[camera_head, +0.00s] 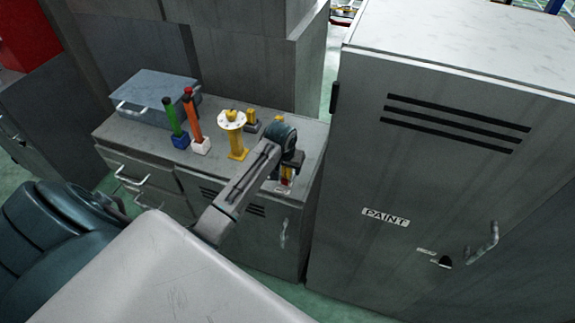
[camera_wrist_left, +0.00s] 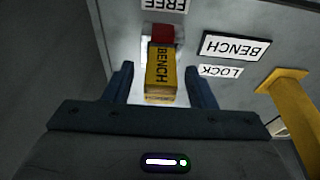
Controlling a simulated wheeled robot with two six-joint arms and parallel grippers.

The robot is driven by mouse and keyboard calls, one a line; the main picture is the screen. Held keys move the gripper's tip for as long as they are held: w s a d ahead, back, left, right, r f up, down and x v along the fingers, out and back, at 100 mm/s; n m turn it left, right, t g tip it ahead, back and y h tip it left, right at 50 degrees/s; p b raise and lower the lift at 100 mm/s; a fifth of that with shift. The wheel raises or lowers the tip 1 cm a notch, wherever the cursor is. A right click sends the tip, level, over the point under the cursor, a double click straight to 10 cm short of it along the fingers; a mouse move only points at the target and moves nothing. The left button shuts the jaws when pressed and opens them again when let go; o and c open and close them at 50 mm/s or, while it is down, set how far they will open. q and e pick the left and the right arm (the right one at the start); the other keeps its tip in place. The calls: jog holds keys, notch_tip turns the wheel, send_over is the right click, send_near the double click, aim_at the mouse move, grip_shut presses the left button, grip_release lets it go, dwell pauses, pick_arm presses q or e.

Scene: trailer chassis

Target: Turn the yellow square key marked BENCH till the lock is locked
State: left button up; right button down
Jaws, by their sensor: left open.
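The yellow square key (camera_wrist_left: 161,82) has BENCH in black letters and stands in front of a red part (camera_wrist_left: 160,34). Beside it are a BENCH plate (camera_wrist_left: 236,47), a FREE label (camera_wrist_left: 165,5) and a LOCK label (camera_wrist_left: 221,71). My left gripper (camera_wrist_left: 160,88) is open, with one finger on each side of the key. A gap shows at the right finger; contact at the left is unclear. In the head view my left gripper (camera_head: 288,160) is over the cabinet's front right corner and hides most of the key. My right gripper is not in view.
A yellow post with a round white top (camera_head: 232,120) stands close to the left gripper. Green (camera_head: 172,118) and orange (camera_head: 193,118) handles and a grey case (camera_head: 155,92) are farther left on the cabinet. The tall PAINT cabinet (camera_head: 400,180) stands close on the right.

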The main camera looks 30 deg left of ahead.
pick_arm(q)
jog(key=c, duration=1.1)
jog(key=m+h, duration=0.1)
jog(key=m, duration=0.2)
jog(key=shift+m, duration=0.3)
